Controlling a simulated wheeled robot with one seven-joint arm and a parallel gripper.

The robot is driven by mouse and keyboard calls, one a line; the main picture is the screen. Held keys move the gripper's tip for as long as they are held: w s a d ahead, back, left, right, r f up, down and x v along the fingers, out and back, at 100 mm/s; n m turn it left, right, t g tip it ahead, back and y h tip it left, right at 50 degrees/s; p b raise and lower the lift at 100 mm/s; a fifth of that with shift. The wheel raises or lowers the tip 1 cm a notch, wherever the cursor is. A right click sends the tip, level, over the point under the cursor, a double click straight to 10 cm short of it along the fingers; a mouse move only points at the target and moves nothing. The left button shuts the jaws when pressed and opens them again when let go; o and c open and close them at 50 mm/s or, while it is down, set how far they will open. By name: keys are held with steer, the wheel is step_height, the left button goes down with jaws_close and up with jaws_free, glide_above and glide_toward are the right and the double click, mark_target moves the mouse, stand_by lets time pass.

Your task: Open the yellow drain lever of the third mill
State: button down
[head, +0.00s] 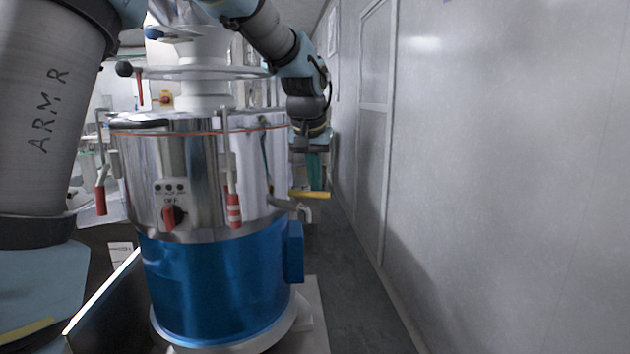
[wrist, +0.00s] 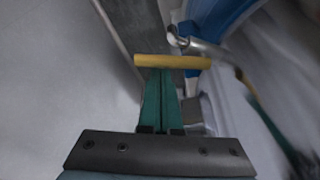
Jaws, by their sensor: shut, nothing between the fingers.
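The mill (head: 214,180) has a polished steel upper drum and a blue base, and it stands upright in the head view. Its yellow drain lever (head: 310,194) sticks out to the right from the lower edge of the steel drum. My gripper (head: 317,175) hangs from the arm just above the lever, its green fingers pointing down. In the wrist view the yellow lever (wrist: 172,62) lies across the tips of the green fingers (wrist: 161,75). The fingers are together with nothing between them. I cannot tell whether the tips touch the lever.
A grey wall with a door (head: 375,150) runs along the right. A strip of dark floor (head: 360,290) is free between mill and wall. A metal drain pipe (head: 287,205) sits by the lever. Red-handled clamps (head: 234,210) hang on the drum.

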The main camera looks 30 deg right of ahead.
steer(key=shift+s+a, duration=0.2)
steer(key=shift+s, duration=0.1)
steer(key=shift+s+a, duration=0.1)
steer(key=shift+a, duration=0.05)
stand_by(0.4)
